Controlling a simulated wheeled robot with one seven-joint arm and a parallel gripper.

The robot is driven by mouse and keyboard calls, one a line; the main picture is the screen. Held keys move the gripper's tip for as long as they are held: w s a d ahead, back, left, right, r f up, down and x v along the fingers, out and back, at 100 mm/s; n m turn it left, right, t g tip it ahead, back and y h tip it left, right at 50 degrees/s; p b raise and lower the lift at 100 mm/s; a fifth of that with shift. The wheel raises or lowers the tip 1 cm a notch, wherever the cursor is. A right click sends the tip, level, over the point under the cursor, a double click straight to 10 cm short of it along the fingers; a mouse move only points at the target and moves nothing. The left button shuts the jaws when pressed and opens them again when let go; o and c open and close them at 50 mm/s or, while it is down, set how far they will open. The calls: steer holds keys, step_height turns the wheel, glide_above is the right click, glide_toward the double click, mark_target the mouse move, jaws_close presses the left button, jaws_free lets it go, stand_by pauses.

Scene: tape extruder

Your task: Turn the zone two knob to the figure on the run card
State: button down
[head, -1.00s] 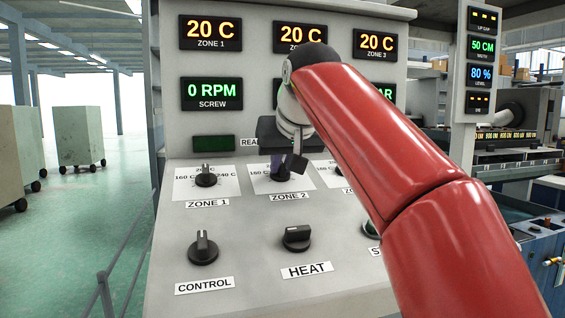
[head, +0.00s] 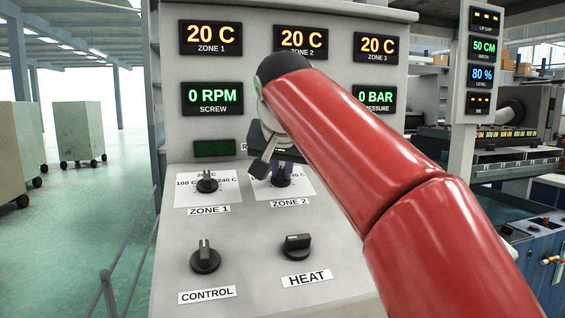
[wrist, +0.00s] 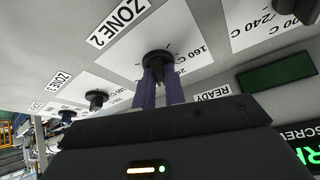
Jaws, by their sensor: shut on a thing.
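The zone 2 knob (head: 281,182) is a black dial on a white scale plate on the sloping panel, above the ZONE 2 label. In the wrist view the knob (wrist: 158,57) sits between the two purple fingers of my gripper (wrist: 161,82), which is shut on it. My gripper (head: 284,169) covers much of the zone 2 scale in the head view. A 160 C mark shows beside the knob; its pointer direction cannot be told. The zone 2 display (head: 301,40) reads 20 C. I cannot see a run card.
The zone 1 knob (head: 207,182) is to the left, with the CONTROL knob (head: 205,257) and HEAT knob (head: 297,247) below. My red arm hides the panel's right side. A rail (head: 125,262) runs along the panel's left.

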steer(key=shift+a+m+h, duration=0.1)
steer(key=shift+m+h, duration=0.6)
steer(key=shift+m, duration=0.9)
steer(key=c, duration=1.5)
jaws_free()
steer(key=shift+o, duration=0.2)
steer(key=v, duration=0.7)
steer(key=shift+r, duration=0.4)
steer(key=shift+s, duration=0.15)
